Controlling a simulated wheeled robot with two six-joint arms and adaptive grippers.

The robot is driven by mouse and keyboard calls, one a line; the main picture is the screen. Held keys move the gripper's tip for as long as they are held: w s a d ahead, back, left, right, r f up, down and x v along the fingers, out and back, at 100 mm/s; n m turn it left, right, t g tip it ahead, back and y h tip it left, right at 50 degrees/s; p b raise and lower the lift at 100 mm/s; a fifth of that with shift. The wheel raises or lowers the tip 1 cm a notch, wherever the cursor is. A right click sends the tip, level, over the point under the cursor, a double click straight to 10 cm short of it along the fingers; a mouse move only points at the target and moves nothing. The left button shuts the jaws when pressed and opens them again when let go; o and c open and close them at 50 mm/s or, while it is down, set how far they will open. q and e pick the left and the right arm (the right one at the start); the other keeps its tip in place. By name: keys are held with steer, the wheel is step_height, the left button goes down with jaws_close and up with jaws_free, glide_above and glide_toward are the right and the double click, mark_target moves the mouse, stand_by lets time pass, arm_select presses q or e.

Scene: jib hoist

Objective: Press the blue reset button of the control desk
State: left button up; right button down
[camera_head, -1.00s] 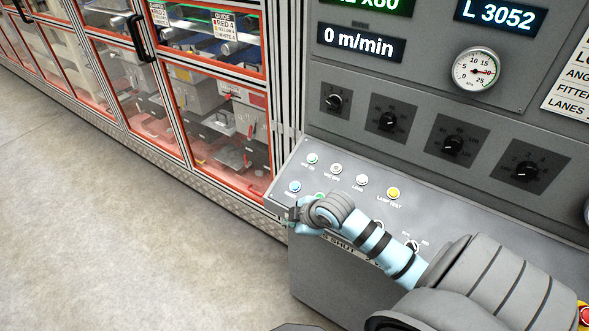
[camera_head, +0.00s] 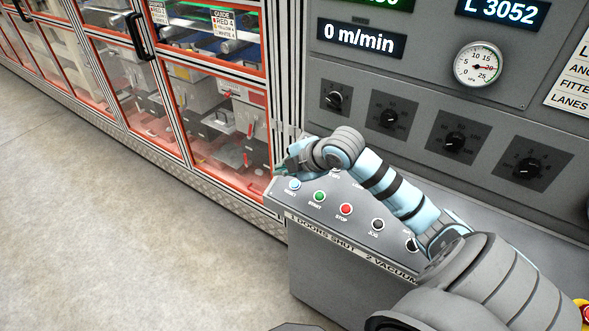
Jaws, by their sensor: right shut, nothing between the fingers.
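The control desk (camera_head: 330,232) has a sloped grey panel of buttons. The blue reset button (camera_head: 295,184) is at the left end of its front row and is in plain view. My right gripper (camera_head: 282,170) is shut and empty. In the picture it is just above and slightly left of the blue button; a small gap shows between them. Its height over the panel is hard to tell. My right wrist and forearm cover most of the back row of buttons. My left gripper is not in view.
To the right of the reset button are the green start button (camera_head: 320,196), the red stop button (camera_head: 345,209) and the black jog button (camera_head: 377,224). A grey panel with knobs and a gauge (camera_head: 480,65) rises behind. Glazed cabinets (camera_head: 215,110) stand left.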

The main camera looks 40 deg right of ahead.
mark_target(295, 184)
steer(key=f+b, duration=0.1)
steer(key=d+f+b, duration=0.1)
steer(key=f+b, duration=0.3)
steer(key=shift+w+d, duration=0.25)
steer(key=shift+d, duration=0.1)
steer(key=shift+w+d+f+b, duration=0.1)
steer(key=shift+d+f+b, duration=0.2)
steer(key=shift+f, duration=0.2)
steer(key=shift+w+d+f+b, duration=0.1)
steer(key=shift+d+f+b, duration=0.15)
steer(key=shift+f, duration=0.2)
steer(key=shift+d+f, duration=0.1)
steer(key=shift+f, duration=0.25)
steer(key=shift+d+f, duration=0.15)
steer(key=shift+f, duration=0.35)
stand_by(0.9)
steer(key=shift+r, duration=0.15)
steer(key=shift+a+r+p, duration=0.25)
steer(key=shift+r+p, duration=0.45)
steer(key=shift+p, duration=0.35)
